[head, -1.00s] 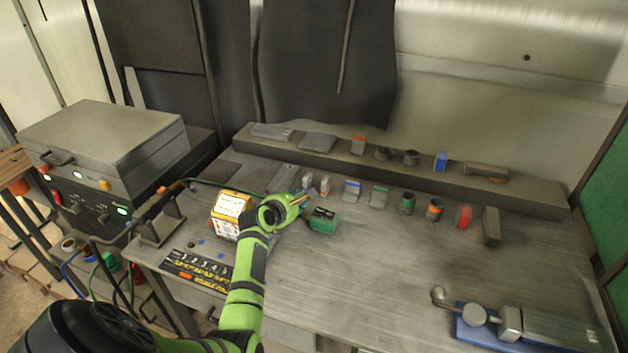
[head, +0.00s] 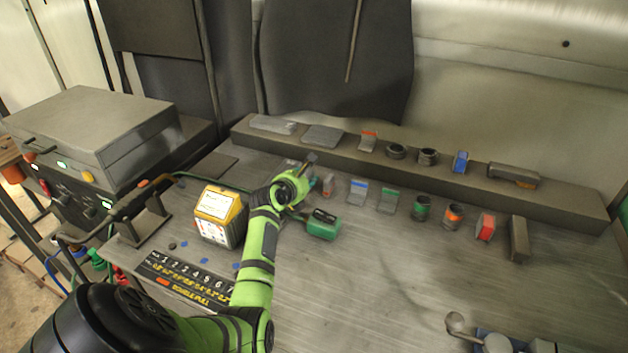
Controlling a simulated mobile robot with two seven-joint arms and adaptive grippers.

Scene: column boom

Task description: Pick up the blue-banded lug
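A grey angled piece with a blue band (head: 358,190) stands in the row on the bench, right of my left gripper. Another blue-marked piece (head: 460,162) stands on the raised ledge farther right. A small piece with some blue, partly hidden by my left gripper (head: 306,163), shows at its right edge. I cannot tell which of these is the lug. My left gripper is at the left end of the row, over or beside that small piece. Its fingers are too small and overlapped to judge.
A small red-marked piece (head: 328,185) stands just right of the gripper, and a green block (head: 323,224) lies in front. A yellow-topped box (head: 220,215) stands left of my forearm. A long grey ledge (head: 570,203) runs behind the row. The bench's middle front is clear.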

